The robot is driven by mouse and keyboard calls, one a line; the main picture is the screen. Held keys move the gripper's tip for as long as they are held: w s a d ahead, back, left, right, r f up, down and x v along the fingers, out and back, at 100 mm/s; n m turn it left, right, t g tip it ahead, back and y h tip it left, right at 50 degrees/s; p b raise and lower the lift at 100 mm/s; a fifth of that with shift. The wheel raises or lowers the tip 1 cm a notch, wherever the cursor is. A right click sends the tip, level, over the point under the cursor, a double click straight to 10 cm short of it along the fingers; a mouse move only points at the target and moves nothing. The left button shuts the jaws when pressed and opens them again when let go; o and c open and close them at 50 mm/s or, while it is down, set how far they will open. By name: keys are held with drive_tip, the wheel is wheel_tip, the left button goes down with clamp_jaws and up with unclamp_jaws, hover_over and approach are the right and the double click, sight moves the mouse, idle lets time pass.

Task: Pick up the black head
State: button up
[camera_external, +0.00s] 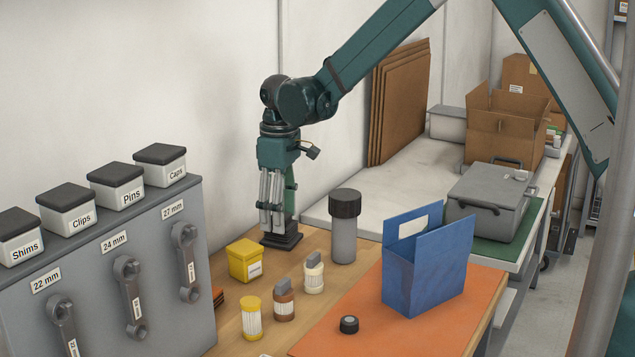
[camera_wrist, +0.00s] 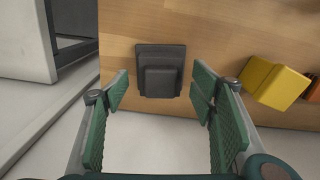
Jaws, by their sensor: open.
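A black stepped block (camera_external: 281,240), which looks like the black head, rests on the wooden table near the wall. In the wrist view the block (camera_wrist: 160,70) has a wide flat base and a smaller raised part. My gripper (camera_external: 277,218) points down right at the block in the external view, hiding part of it. In the wrist view my gripper (camera_wrist: 160,90) is open, its green pads apart to the left and right of the block's lower part.
A yellow box (camera_external: 245,260) stands close by, also in the wrist view (camera_wrist: 271,82). A grey cylinder with a dark cap (camera_external: 345,225) stands to the right. Several small containers, a black cap (camera_external: 349,324) and a blue holder (camera_external: 425,275) are nearer the front. A grey tool cabinet (camera_external: 100,270) stands left.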

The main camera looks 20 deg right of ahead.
drive_tip(key=shift+f, duration=1.6)
drive_tip(key=shift+c, duration=0.2)
drive_tip(key=c, duration=1.3)
drive_tip(key=shift+r, duration=0.2)
drive_tip(key=shift+r, duration=4.85)
